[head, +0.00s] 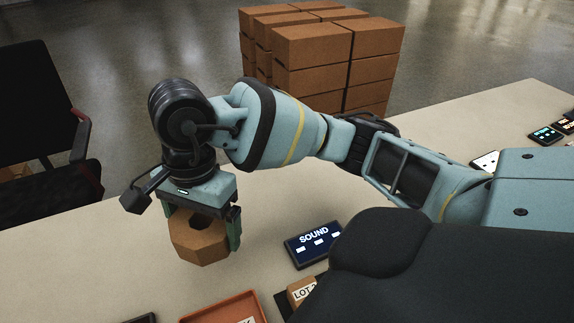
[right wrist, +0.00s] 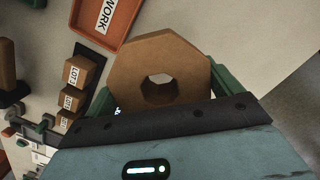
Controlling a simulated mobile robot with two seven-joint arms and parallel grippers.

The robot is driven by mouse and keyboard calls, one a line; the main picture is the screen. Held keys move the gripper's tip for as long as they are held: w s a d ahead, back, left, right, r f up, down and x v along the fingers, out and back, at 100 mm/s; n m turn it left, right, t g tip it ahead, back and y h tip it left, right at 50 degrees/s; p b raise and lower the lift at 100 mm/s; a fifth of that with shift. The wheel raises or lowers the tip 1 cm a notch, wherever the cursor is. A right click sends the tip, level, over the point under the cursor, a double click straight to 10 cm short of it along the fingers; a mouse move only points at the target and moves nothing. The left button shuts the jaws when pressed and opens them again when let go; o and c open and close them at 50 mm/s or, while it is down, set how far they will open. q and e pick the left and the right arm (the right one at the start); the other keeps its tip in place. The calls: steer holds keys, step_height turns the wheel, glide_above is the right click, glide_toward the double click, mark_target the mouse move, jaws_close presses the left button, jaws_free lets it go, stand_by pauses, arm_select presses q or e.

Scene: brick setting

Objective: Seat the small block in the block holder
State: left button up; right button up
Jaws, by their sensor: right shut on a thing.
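My right gripper (head: 202,228) is shut on an eight-sided brown block (head: 196,246) with a hole through its middle. The gripper points down over the table and its green fingers press on two opposite sides. In the right wrist view the block (right wrist: 155,57) fills the space between the fingers; I cannot tell whether it touches the table. Several small brown blocks with LOT labels (right wrist: 78,72) stand in a row along a dark strip. One labelled block (head: 301,291) shows at the bottom of the head view. I cannot tell which thing is the block holder. My left gripper is out of view.
An orange tray (head: 252,295) marked WORK lies at the table's near edge. A dark SOUND panel (head: 313,243) lies right of the gripper. More small panels (head: 545,135) are at far right. Stacked brown boxes (head: 335,60) and a chair (head: 40,120) stand beyond the table (head: 95,240).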

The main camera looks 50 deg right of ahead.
mark_target(217, 270)
steer(key=shift+w+f+b, duration=0.1)
steer(key=shift+f+b, duration=0.35)
steer(key=shift+f, duration=4.55)
steer(key=shift+f, duration=0.2)
steer(key=o, duration=1)
steer(key=shift+c, duration=0.2)
steer(key=shift+r, duration=0.1)
step_height(217, 270, up, 12)
steer(key=d, duration=0.1)
steer(key=shift+w+d+p, duration=0.2)
steer(key=shift+p, duration=0.25)
